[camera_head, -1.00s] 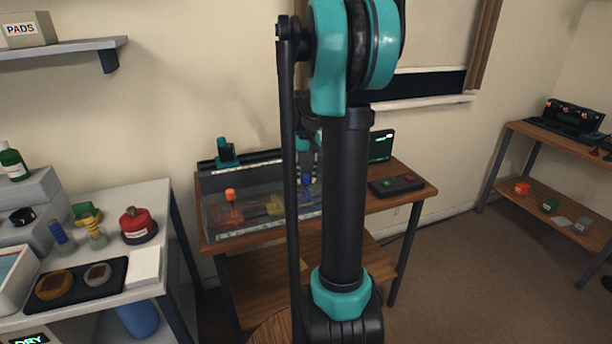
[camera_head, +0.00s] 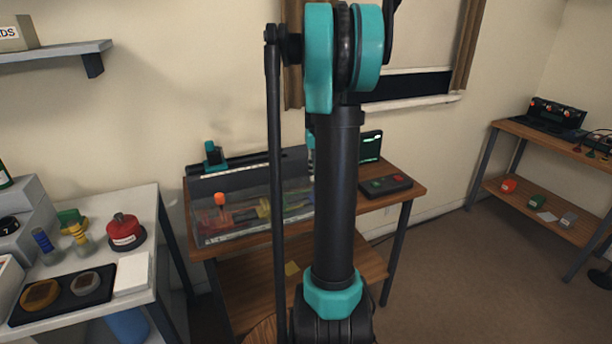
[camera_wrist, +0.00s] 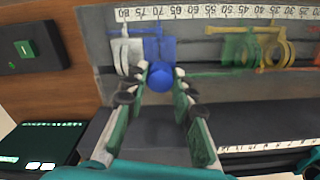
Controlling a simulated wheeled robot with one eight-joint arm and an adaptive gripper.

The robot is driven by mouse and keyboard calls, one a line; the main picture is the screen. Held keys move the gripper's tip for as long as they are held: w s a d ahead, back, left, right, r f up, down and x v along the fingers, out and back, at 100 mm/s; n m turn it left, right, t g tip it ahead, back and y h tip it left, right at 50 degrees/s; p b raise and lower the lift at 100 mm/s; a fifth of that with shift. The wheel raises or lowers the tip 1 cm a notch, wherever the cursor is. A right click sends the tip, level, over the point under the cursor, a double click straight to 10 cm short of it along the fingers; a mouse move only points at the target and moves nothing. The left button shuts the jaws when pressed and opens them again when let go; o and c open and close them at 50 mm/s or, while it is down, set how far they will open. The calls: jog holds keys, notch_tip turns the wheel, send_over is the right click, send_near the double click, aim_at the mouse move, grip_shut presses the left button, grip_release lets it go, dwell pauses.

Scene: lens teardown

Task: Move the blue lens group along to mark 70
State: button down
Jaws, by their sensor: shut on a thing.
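The blue lens group (camera_wrist: 153,49) hangs on the rail in the wrist view, with its round blue knob (camera_wrist: 160,77) toward me. Its blue plate lies under the scale (camera_wrist: 190,13) at about marks 70 to 65, seen at a slant. My gripper (camera_wrist: 160,80) is shut on the blue knob, one finger on each side. A pale grey lens group (camera_wrist: 124,50) stands close to its left, near marks 80 to 75; I cannot tell whether they touch. In the head view my arm hides the gripper and the blue group.
Green (camera_wrist: 238,45) and yellow (camera_wrist: 276,50) groups stand farther right on the rail, with free room before them. A clear-walled case (camera_head: 240,225) surrounds the groups, including an orange knob (camera_head: 220,199). A control box (camera_head: 386,186) and a screen (camera_head: 370,147) stand beside it.

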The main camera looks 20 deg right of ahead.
jog(key=shift+d, duration=0.2)
jog(key=c, duration=1.3)
grip_release()
jog(key=shift+d, duration=0.1)
jog(key=shift+o, duration=0.2)
jog(key=shift+r, duration=0.1)
notch_tip(320, 180, up, 12)
jog(key=s+a+f+n+t, duration=0.3)
jog(key=s+a+f+t, duration=0.1)
jog(key=s+a+f, duration=1.7)
jog(key=shift+s+a+f, duration=0.4)
jog(key=shift+s+f, duration=0.15)
jog(key=shift+s, duration=0.05)
